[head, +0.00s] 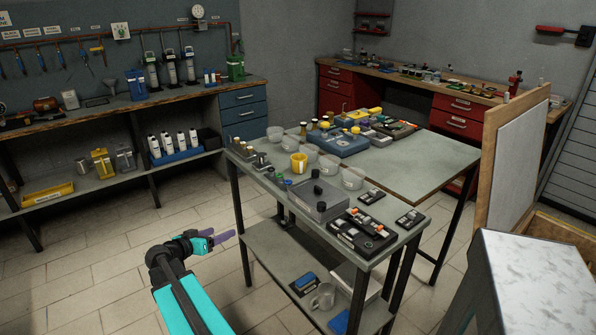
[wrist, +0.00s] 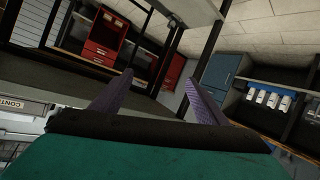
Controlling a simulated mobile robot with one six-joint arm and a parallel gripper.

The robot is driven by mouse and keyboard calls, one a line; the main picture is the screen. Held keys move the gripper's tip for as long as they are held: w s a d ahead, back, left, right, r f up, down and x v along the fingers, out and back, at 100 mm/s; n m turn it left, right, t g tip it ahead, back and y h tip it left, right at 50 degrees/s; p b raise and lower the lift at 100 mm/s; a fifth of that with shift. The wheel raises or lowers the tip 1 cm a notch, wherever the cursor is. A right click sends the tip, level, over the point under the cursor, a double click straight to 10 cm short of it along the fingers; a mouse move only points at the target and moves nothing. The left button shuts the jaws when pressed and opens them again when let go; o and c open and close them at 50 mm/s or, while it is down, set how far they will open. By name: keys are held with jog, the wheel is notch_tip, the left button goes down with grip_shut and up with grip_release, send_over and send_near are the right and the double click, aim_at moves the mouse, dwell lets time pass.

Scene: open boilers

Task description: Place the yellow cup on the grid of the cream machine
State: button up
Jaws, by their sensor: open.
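A yellow cup (head: 299,163) stands on the grey worktable (head: 420,178) among clear bowls, near its left edge. My gripper (head: 222,236) is in the air left of the table's front legs, apart from the cup. In the wrist view its two purple fingers (wrist: 160,84) stand apart with nothing between them. I cannot pick out a cream machine or its grid for sure. A blue unit with a yellow knob (head: 338,143) and a grey box-shaped unit (head: 319,200) stand on the worktable. The cup does not show in the wrist view.
Several clear bowls (head: 329,166) crowd the cup's side of the worktable. Black trays (head: 362,232) lie at its front. A lower shelf (head: 270,255) holds a grey mug (head: 323,296). A pale-topped block (head: 540,270) stands front right. The tiled floor (head: 110,275) on the left is clear.

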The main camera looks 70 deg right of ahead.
jog(key=s+d+r+m+g+h, duration=0.1)
jog(key=s+d+r+m, duration=0.1)
jog(key=s+d+r, duration=0.3)
jog(key=s+d+r+m+g+b, duration=0.1)
jog(key=s+d+r, duration=0.3)
jog(key=r, duration=0.4)
jog(key=s+d+r+m+g+h+b, duration=0.1)
jog(key=s+d+r+m+g, duration=0.1)
jog(key=s+d+r, duration=0.3)
jog(key=shift+s+d+r+m+h, duration=0.15)
jog(key=shift+s+d+r+m, duration=0.1)
jog(key=shift+d+r, duration=0.2)
jog(key=shift+s+d+r+m+h, duration=0.15)
jog(key=shift+d+r+m, duration=0.15)
jog(key=shift+r, duration=0.2)
jog(key=shift+d, duration=0.1)
jog(key=p, duration=0.2)
send_near(299, 157)
jog(key=shift+s+d+r, duration=0.2)
jog(key=shift+s+d, duration=0.3)
jog(key=shift+s, duration=0.05)
jog(key=shift+s+d+r, duration=0.25)
jog(key=shift+s+d, duration=0.25)
jog(key=shift+s, duration=0.1)
jog(key=shift+d, duration=0.1)
